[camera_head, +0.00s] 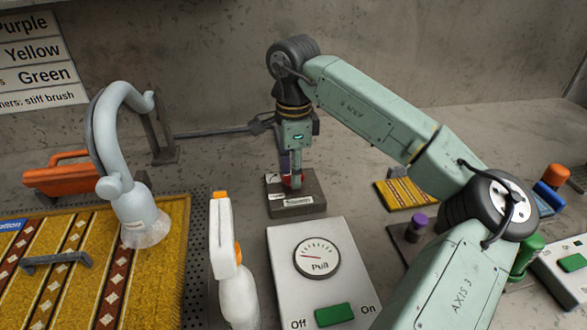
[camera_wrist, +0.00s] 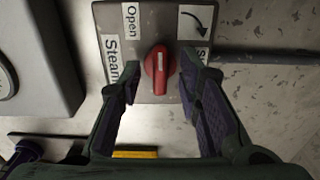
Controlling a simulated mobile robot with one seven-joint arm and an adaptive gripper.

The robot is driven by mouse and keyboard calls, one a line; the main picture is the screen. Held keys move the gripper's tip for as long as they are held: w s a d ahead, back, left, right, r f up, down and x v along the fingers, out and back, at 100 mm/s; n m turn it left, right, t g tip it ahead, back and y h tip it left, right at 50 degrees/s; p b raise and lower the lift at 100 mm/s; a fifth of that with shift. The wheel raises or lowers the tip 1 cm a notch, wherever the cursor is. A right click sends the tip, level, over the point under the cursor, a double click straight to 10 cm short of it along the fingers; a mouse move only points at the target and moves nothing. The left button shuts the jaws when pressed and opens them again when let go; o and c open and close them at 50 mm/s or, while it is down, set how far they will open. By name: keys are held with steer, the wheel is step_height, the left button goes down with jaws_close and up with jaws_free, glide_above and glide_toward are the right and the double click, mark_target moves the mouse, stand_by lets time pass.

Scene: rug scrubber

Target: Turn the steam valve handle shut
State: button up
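The steam valve is a brown-grey block (camera_head: 298,208) in the middle of the head view, with white labels. Its red handle (camera_wrist: 157,72) shows clearly in the wrist view, a knob with a pale line, standing roughly upright in the picture. The label "Open" (camera_wrist: 131,18) is at upper left, "Steam" (camera_wrist: 110,62) at left, and a curved arrow (camera_wrist: 196,20) at upper right. A label at right is partly hidden by a finger. My gripper (camera_wrist: 161,72) is open over the block, one finger on each side of the handle, with visible gaps. In the head view my gripper (camera_head: 291,178) points down and mostly hides the handle.
A grey gauge box (camera_head: 281,240) stands close in front of the block. A white spray bottle (camera_head: 238,295) is left of it. A striped rug (camera_head: 60,290) and a white steam head (camera_head: 137,215) lie further left. A purple-capped item (camera_head: 416,228) is at right.

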jaws_close()
stand_by(0.6)
steer(key=m+b, duration=0.2)
steer(key=m, duration=0.1)
steer(key=shift+f, duration=0.15)
steer(key=m+b, duration=0.2)
steer(key=m, duration=0.1)
steer(key=shift+m, duration=0.3)
steer(key=m+b, duration=0.2)
steer(key=m, duration=0.3)
steer(key=m+b, duration=0.1)
steer(key=m, duration=0.5)
steer(key=shift+b, duration=0.3)
steer(key=shift+r+m, duration=0.2)
steer(key=shift+m, duration=0.1)
